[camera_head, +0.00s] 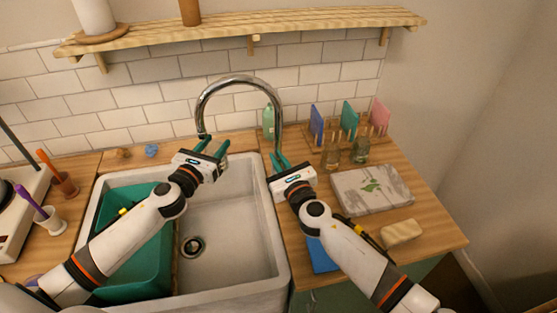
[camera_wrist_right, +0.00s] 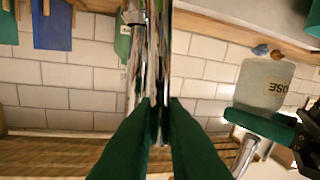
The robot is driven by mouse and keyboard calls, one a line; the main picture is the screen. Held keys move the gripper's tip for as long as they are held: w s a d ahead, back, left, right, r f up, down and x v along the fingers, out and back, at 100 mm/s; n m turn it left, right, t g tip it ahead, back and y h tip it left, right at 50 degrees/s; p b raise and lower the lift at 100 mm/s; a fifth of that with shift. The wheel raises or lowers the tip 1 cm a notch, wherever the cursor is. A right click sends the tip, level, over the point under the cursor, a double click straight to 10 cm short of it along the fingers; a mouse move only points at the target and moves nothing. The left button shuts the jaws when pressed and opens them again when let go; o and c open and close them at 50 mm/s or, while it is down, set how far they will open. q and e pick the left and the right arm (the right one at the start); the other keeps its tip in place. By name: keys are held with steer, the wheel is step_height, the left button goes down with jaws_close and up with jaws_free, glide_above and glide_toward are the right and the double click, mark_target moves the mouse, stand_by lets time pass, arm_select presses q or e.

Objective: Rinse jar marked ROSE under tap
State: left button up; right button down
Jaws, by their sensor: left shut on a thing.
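The jar (camera_wrist_right: 258,80) is pale, greenish and see-through. In the right wrist view it appears upside down, with part of its lettering, "OSE", readable. My left gripper (camera_head: 212,147) is shut on it below the spout end; the jar is hard to make out in the head view. The chrome tap (camera_head: 240,83) arches over the sink, its spout end above my left gripper. My right gripper (camera_head: 279,162) is at the tap's upright pipe. In the right wrist view its green fingertips (camera_wrist_right: 160,103) are close together with chrome between or behind them; whether they grip it is unclear.
The white sink (camera_head: 225,225) holds a teal basin (camera_head: 125,275) at its left. Glass bottles (camera_head: 360,150), coloured cards, a boxed slab (camera_head: 371,188) and a beige sponge (camera_head: 401,232) sit on the right counter. A wooden shelf (camera_head: 225,37) runs above the tap.

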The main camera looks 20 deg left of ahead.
steer(key=shift+w+d+m, duration=0.35)
steer(key=shift+d+m, duration=0.25)
steer(key=shift+m, duration=0.3)
steer(key=c, duration=1.6)
jaws_free()
steer(key=shift+o, duration=0.2)
steer(key=v, duration=1.2)
steer(key=shift+f, duration=0.2)
